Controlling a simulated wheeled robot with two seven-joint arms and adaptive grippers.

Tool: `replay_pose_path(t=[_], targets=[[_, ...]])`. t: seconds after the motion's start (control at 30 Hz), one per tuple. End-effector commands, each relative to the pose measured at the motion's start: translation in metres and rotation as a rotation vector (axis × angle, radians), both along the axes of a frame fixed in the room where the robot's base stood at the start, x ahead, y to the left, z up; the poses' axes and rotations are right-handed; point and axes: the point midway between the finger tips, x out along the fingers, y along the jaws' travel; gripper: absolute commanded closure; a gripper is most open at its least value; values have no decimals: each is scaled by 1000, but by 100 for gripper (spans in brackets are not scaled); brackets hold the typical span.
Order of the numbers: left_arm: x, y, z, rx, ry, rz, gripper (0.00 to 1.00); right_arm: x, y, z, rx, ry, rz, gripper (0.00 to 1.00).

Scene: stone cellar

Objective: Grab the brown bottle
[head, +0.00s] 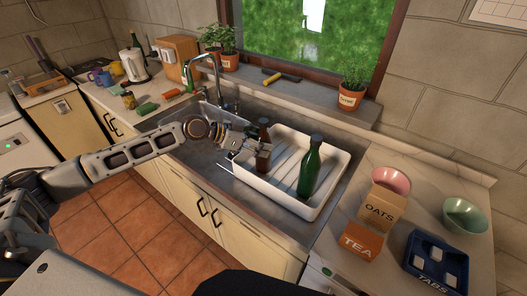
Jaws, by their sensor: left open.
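A brown bottle (264,158) stands upright at the left end of a white dish rack (330,213) set over the sink. My left gripper (262,148) reaches in from the left and is open at the bottle. Its fingers are level with the bottle's upper part and hide some of it. I cannot tell whether they touch the glass. A green bottle (309,170) stands upright in the same rack, to the right of the brown one. My right gripper is not in view.
The tap (208,75) rises behind my left gripper. An oats box (377,208), a tea box (362,241), a blue tray (435,262) and a green bowl (464,215) stand on the right counter. Potted plants (351,90) line the sill.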

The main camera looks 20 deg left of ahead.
Motion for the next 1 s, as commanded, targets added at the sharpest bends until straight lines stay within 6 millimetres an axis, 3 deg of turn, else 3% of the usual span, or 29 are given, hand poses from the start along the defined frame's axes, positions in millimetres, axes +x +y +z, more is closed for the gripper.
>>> replay_pose_path(t=[0.27, 0.6, 1.0], targets=[[2, -2, -1, -1, -1, 0, 30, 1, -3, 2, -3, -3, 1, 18], [18, -18, -14, 0, 0, -1, 30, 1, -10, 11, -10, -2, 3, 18], [30, -33, -26, -1, 1, 0, 30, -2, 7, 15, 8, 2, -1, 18]])
